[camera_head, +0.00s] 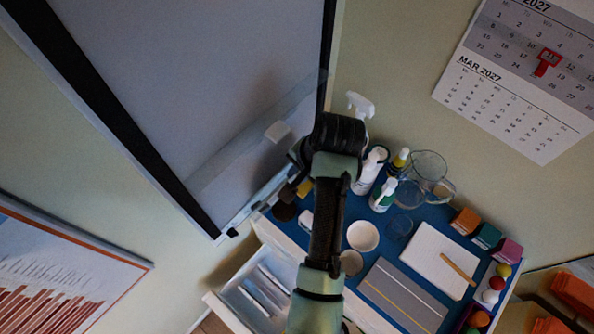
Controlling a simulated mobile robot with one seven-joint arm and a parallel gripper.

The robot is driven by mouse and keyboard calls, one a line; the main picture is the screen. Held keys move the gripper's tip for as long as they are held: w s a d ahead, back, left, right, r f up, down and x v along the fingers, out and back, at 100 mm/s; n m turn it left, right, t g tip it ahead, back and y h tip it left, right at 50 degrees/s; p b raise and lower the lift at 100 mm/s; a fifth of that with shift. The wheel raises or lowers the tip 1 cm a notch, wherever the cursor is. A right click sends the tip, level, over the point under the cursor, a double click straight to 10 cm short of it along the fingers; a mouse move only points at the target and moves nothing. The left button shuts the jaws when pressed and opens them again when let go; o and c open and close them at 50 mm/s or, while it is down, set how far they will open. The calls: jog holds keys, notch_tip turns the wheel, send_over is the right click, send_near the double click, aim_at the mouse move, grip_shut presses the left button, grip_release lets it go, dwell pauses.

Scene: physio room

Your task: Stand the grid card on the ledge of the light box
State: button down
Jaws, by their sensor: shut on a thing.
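The light box (190,65) is the large grey panel with a dark frame at the upper left; it looks tilted in this view. Its ledge (254,199) runs along the lower edge, and a clear strip crosses the lower part of the panel. My gripper (294,152) is mostly hidden behind my dark wrist, near the right end of the ledge. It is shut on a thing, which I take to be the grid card. A small pale piece (277,131) shows beside it against the panel; I cannot tell whether it is part of the card. Contact with the ledge is hidden.
A blue-topped cabinet (408,222) stands below and right, with an open drawer (262,292). Spray and pump bottles (369,172), a glass jug (424,178), a white bowl (363,236), a notepad (432,258) and coloured boxes (487,237) crowd its top.

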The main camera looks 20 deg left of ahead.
jog(key=shift+f, duration=0.1)
jog(key=c, duration=0.8)
grip_release()
jog(key=o, duration=0.5)
jog(key=shift+c, duration=0.2)
jog(key=shift+r, duration=0.2)
jog(key=shift+r+p, duration=1.35)
jog(key=shift+p, duration=0.6)
jog(key=s+d+r, duration=0.1)
jog(key=s+d, duration=0.1)
jog(key=d, duration=0.5)
jog(key=shift+s+d, duration=0.3)
jog(key=shift+s, duration=0.1)
